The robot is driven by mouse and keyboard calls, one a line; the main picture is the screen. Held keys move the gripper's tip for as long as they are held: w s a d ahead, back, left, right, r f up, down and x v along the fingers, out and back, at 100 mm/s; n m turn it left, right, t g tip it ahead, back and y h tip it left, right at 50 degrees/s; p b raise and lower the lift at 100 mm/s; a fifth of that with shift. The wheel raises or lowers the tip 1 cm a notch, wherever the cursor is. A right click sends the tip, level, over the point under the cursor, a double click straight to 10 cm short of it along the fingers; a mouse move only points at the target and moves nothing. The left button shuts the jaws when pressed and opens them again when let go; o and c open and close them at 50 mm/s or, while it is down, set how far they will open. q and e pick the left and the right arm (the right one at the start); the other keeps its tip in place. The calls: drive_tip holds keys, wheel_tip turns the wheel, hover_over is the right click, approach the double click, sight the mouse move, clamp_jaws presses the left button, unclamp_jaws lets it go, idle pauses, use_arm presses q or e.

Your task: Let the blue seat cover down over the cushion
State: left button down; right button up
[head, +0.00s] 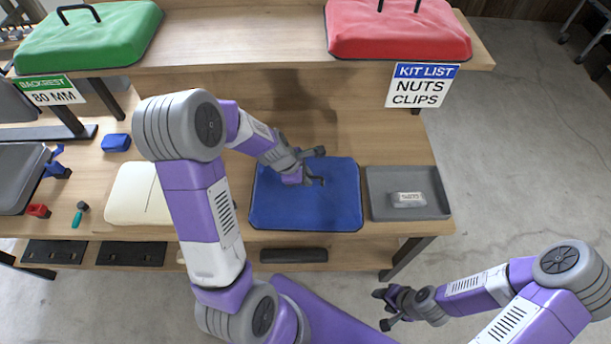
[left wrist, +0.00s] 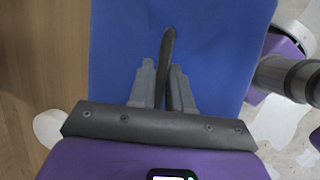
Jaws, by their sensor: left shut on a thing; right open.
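The blue seat cover (head: 275,208) is a flat rounded square over the middle of the bench and fills much of the left wrist view (left wrist: 215,50). My left gripper (head: 316,168) is over its upper part. In the left wrist view the gripper fingers (left wrist: 165,85) are shut on the cover's dark handle (left wrist: 168,45). Whether the cover hangs above the bench or rests is hard to tell. No cushion shows under it. A cream cushion-like pad (head: 130,200) lies to its left, partly behind my left arm. My right gripper (head: 384,308) is open and empty, in front of the bench.
A grey tray (head: 435,210) with a small labelled item stands right of the cover. A green cover (head: 85,38) and a red cover (head: 398,30) sit on the upper shelf (head: 240,40). A blue block (head: 116,142) and small tools lie at left.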

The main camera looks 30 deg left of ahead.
sight(295, 188)
use_arm(q)
drive_tip(key=shift+s+f, duration=0.1)
drive_tip(key=shift+f, duration=0.1)
drive_tip(key=c, duration=1)
unclamp_jaws()
drive_tip(key=p+v, duration=0.3)
drive_tip(key=v, duration=0.4)
drive_tip(key=shift+r, duration=0.3)
